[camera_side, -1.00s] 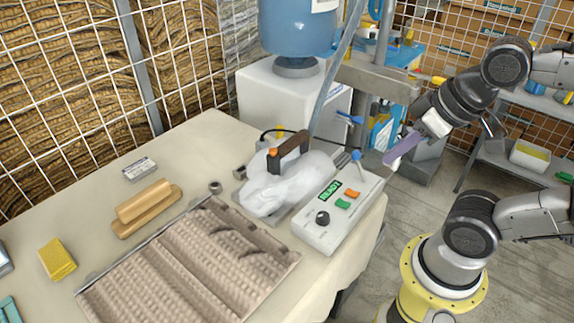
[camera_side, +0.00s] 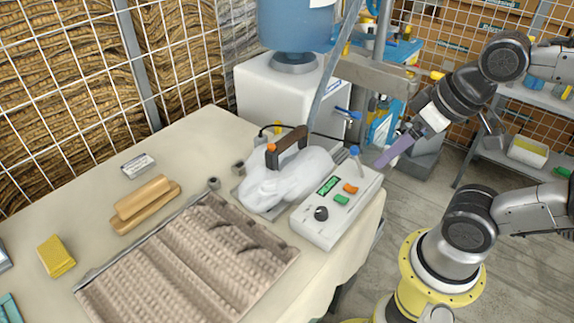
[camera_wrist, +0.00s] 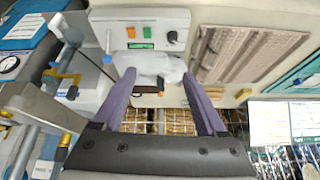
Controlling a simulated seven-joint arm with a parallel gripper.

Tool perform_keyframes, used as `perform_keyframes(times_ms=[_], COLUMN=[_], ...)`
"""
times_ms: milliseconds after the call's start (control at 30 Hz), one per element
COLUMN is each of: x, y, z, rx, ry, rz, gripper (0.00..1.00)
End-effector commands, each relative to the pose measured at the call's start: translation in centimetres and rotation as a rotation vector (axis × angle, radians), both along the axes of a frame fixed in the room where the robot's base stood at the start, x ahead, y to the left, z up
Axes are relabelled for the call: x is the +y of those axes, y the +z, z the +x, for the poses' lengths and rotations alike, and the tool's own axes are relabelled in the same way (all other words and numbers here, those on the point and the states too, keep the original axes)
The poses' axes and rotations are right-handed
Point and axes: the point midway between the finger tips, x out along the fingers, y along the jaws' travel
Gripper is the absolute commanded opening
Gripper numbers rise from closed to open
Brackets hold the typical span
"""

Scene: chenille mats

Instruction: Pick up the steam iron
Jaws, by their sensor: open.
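The steam iron (camera_side: 283,181) has a pale, whitish body and a brown handle (camera_side: 290,146) with an orange button. It sits on a grey rest at the right part of the table, left of the control box. My gripper (camera_side: 382,163) has purple fingers and is up to the right of the iron, beyond the table's edge, apart from it. In the wrist view my gripper (camera_wrist: 160,78) is open and empty.
The control box (camera_side: 335,212) with a green display stands right of the iron. A ribbed brown mat (camera_side: 190,265) lies in front. A white cabinet with a blue tank (camera_side: 297,28) and a hose stand behind. Wooden block (camera_side: 145,203) and yellow sponge (camera_side: 56,256) lie at left.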

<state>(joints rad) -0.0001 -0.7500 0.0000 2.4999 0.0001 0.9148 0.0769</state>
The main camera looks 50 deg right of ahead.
Motion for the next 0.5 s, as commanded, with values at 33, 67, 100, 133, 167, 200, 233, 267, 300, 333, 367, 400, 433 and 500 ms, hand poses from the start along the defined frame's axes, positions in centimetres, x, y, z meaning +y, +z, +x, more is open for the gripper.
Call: perform_keyframes(times_ms=[33,67,100,133,167,200,233,267,300,333,367,400,433,500], x=[0.0,0.0,0.0,0.0,0.0,-0.1,-0.1,-0.1,-0.2,-0.3,-0.3,-0.4,-0.5,-0.7], y=[0.0,0.3,1.0,1.7,2.4,3.4,4.2,4.9,5.8,6.5,7.2,8.0,8.6,9.8], z=[-0.3,-0.3,-0.2,-0.1,0.2,0.6,1.1,1.6,2.3,2.9,3.6,4.5,5.4,7.5], rx=[0.014,0.016,0.015,0.012,0.014,0.022,0.031,0.040,0.055,0.066,0.079,0.098,0.112,0.148], ry=[-0.044,-0.077,-0.129,-0.169,-0.214,-0.274,-0.320,-0.367,-0.429,-0.476,-0.522,-0.586,-0.635,-0.750], rz=[0.022,0.038,0.064,0.084,0.106,0.134,0.154,0.174,0.198,0.216,0.231,0.252,0.267,0.295], gripper=[0.74,0.74,0.74,0.74,0.74,0.74,0.74,0.74,0.74,0.74,0.74,0.74,0.74,0.74])
